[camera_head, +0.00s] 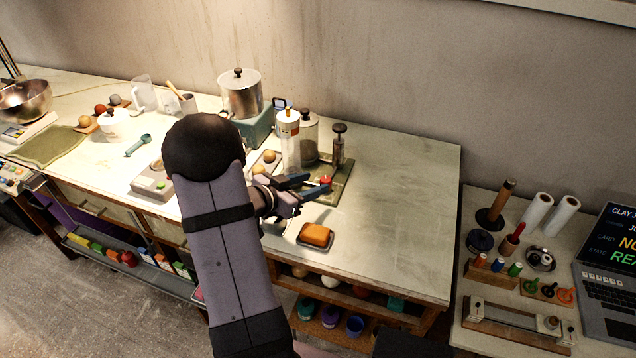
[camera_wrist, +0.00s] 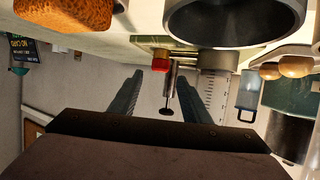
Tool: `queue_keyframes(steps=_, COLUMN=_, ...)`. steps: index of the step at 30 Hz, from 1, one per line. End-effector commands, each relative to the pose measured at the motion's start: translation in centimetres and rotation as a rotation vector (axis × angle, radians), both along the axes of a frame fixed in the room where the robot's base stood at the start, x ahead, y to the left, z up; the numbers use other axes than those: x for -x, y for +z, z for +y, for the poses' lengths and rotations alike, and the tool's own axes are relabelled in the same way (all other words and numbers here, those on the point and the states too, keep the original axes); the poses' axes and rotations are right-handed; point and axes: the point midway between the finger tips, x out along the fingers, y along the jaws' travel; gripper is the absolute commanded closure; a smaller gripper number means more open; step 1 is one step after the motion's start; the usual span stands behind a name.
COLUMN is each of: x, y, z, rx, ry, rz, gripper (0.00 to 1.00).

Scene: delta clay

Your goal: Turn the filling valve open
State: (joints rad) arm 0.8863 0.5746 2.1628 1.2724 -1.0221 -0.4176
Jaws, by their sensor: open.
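The filling valve shows as a small red knob (camera_head: 325,181) at the front of a dark green base plate (camera_head: 340,187) on the bench. In the wrist view, which looks upside down, the red knob (camera_wrist: 160,63) sits on a brass fitting beside a metal cylinder. My gripper (camera_head: 315,186) is open, with its dark fingers close to the knob. In the wrist view my gripper (camera_wrist: 160,78) shows the knob between and just beyond the fingertips. I cannot tell whether either finger touches it. The fingers hide part of the valve in the head view.
A hand pump (camera_head: 338,148), a lidded jar (camera_head: 308,140) and a white cylinder (camera_head: 288,140) stand behind the knob. An orange block (camera_head: 316,234) lies on a small tray in front. The bench to the right is clear. A steel pot (camera_head: 240,95) stands farther back.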

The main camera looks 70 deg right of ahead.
Motion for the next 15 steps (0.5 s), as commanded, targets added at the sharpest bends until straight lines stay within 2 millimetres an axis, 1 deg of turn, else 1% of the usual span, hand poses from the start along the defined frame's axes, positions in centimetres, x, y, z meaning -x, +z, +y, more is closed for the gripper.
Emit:
queue_keyframes(steps=3, x=-0.6, y=0.6, z=1.2, rx=0.002, ry=0.001, rz=-0.001, gripper=0.57)
queue_keyframes(steps=6, x=-0.9, y=0.9, z=1.9, rx=0.002, ry=0.001, rz=0.0, gripper=0.57)
queue_keyframes(steps=10, x=-0.9, y=1.1, z=2.3, rx=0.001, ry=0.0, rz=0.0, gripper=0.57)
queue_keyframes(steps=15, x=-0.9, y=1.1, z=2.3, rx=0.001, ry=-0.001, rz=0.001, gripper=0.57)
